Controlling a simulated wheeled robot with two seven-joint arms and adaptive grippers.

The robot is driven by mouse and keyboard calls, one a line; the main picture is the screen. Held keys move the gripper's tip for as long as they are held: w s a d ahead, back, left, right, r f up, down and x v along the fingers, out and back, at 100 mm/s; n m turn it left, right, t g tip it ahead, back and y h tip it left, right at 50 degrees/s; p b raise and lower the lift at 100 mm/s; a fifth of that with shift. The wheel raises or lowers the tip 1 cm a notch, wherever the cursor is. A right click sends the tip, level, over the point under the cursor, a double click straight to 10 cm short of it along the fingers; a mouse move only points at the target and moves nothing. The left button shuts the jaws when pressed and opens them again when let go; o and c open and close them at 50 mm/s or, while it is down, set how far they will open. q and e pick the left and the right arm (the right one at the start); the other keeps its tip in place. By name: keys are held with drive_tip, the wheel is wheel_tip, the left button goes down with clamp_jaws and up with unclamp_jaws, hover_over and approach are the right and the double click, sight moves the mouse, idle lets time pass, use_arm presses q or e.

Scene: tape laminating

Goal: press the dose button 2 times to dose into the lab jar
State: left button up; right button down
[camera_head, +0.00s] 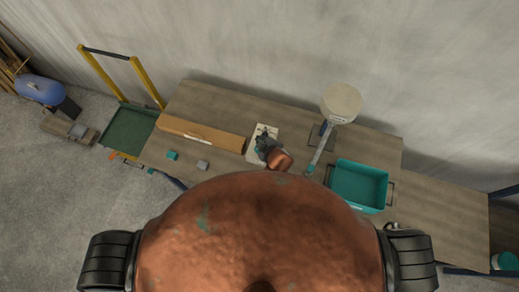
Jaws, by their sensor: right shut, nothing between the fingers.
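My right gripper (264,146) is shut and empty, over or in front of a pale sheet or plate (256,131) near the middle of the table. A stand with a round, pale top (341,102) and a slim grey post (320,150) rises to the right of the gripper, apart from it. A small teal piece (310,169) is at the post's lower end. I cannot make out the dose button or the lab jar; they are too small to tell or hidden. My left gripper is not in view.
A teal bin (359,185) stands right of the post. A long brown box (201,134) lies left of the gripper, with a small teal block (172,155) and a grey block (203,165) before it. A green cart (127,130) with yellow handle stands left of the wooden table (215,98).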

wheel_tip(320, 180, down, 3)
drive_tip(key=shift+s+r+b, duration=0.1)
drive_tip(key=shift+r+b, duration=0.05)
drive_tip(key=shift+b, duration=0.95)
wheel_tip(320, 180, down, 4)
drive_tip(key=b, duration=0.3)
drive_tip(key=shift+b, duration=0.35)
drive_tip(key=shift+f, duration=0.3)
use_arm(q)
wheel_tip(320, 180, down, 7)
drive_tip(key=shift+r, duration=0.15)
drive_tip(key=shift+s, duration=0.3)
use_arm(e)
drive_tip(key=shift+f, duration=0.15)
drive_tip(key=shift+f, duration=0.25)
